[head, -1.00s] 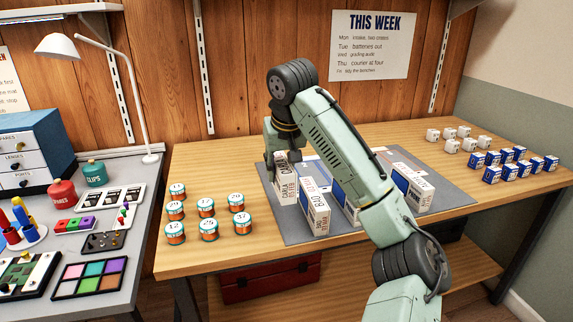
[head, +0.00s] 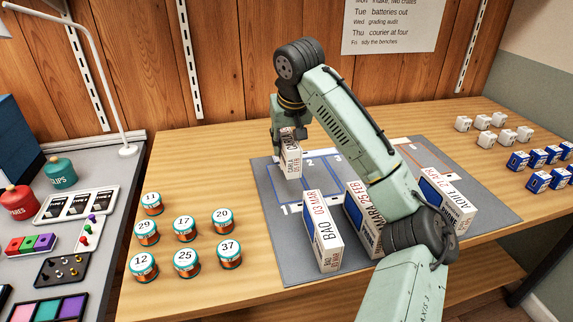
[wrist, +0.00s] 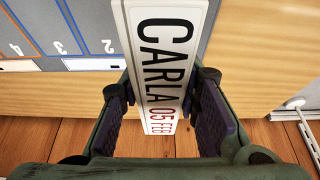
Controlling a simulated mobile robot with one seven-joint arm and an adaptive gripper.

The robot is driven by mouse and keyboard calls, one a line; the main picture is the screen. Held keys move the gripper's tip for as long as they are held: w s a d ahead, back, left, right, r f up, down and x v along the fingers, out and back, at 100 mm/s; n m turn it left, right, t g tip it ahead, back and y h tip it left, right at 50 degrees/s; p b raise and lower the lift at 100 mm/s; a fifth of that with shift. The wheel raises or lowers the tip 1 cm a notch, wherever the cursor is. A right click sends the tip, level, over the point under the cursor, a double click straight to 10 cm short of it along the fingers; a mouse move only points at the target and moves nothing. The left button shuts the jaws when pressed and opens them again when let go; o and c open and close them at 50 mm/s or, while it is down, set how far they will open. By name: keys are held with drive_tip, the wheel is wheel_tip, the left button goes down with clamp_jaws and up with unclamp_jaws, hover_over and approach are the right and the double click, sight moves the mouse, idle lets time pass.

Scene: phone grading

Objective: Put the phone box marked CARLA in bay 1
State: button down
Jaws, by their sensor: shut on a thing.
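My gripper (head: 288,132) is shut on the white CARLA box (head: 291,163), near its upper end. In the wrist view, the CARLA box (wrist: 163,65), marked CARLA 05 FEB, sits between both fingers (wrist: 165,105). The mat (wrist: 110,20) with bays 2, 3 and 4 shows to its left there.
The BAO box (head: 322,235), MARA box (head: 362,215) and ADILE box (head: 445,200) stand along the mat's front. Several numbered tins (head: 184,228) stand to the left on the wooden table. Small white and blue boxes (head: 517,160) lie at the right. My arm hides part of the mat.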

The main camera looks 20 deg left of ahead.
sight(290, 142)
drive_tip(key=shift+f+p, duration=0.3)
drive_tip(key=shift+f, duration=2.75)
drive_tip(key=shift+f, duration=0.15)
drive_tip(key=c, duration=1.2)
unclamp_jaws()
drive_tip(key=b+v, duration=0.1)
drive_tip(key=v, duration=1.1)
